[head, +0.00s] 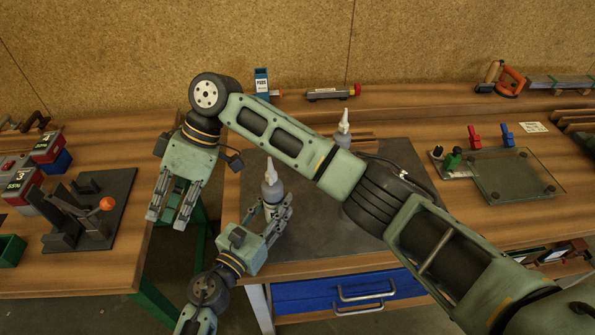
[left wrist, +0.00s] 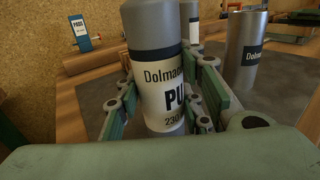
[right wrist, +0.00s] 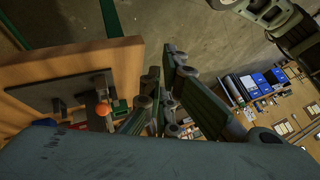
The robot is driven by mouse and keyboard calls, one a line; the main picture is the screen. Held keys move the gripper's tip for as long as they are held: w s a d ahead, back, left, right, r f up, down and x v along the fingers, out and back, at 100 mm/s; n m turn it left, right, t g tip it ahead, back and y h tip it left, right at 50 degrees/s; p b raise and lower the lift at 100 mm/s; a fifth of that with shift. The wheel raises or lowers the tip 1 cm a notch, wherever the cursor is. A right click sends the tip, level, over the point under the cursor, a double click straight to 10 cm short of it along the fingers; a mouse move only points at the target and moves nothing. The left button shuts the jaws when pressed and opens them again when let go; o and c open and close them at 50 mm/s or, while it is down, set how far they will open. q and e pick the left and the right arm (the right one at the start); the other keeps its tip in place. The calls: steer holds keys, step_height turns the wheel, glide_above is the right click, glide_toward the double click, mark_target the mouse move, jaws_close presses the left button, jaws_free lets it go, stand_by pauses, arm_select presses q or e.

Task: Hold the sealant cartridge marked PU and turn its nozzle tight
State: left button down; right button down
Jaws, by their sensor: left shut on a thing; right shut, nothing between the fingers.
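The PU sealant cartridge (head: 271,188) is grey with a white label reading PU in the left wrist view (left wrist: 163,70). It stands upright at the left edge of the dark mat. A pale pointed nozzle (head: 269,170) sits on its top. My left gripper (head: 276,213) is shut around the cartridge's body from the front, its fingers on both sides of the label. My right gripper (head: 168,218) is shut and empty, pointing down over the gap between the benches, left of the cartridge and clear of it. In the right wrist view (right wrist: 160,105) nothing is between its fingers.
Another cartridge with a pale nozzle (head: 344,125) stands farther back, partly hidden by my right arm. A silver cylinder (left wrist: 246,55) stands nearby. A glass plate (head: 515,178) with clamps lies on the right. The left bench holds a dark fixture with an orange ball (head: 107,203).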

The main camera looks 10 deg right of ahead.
steer(key=s+m+y, duration=0.1)
steer(key=y, duration=0.1)
steer(key=m+t+y, duration=0.8)
steer(key=m+t, duration=0.6)
steer(key=m, duration=0.6)
glide_toward(271, 169)
steer(key=s+a+f, duration=0.1)
steer(key=a+f, duration=0.1)
steer(key=a, duration=0.3)
steer(key=s+d+m+t+h, duration=0.1)
steer(key=d+m+t+h, duration=0.5)
steer(key=d, duration=0.6)
steer(key=w+a+g+y, duration=0.1)
steer(key=w+a, duration=0.7)
steer(key=a, duration=0.2)
steer(key=shift+f+m, duration=0.3)
steer(key=shift+m, duration=0.1)
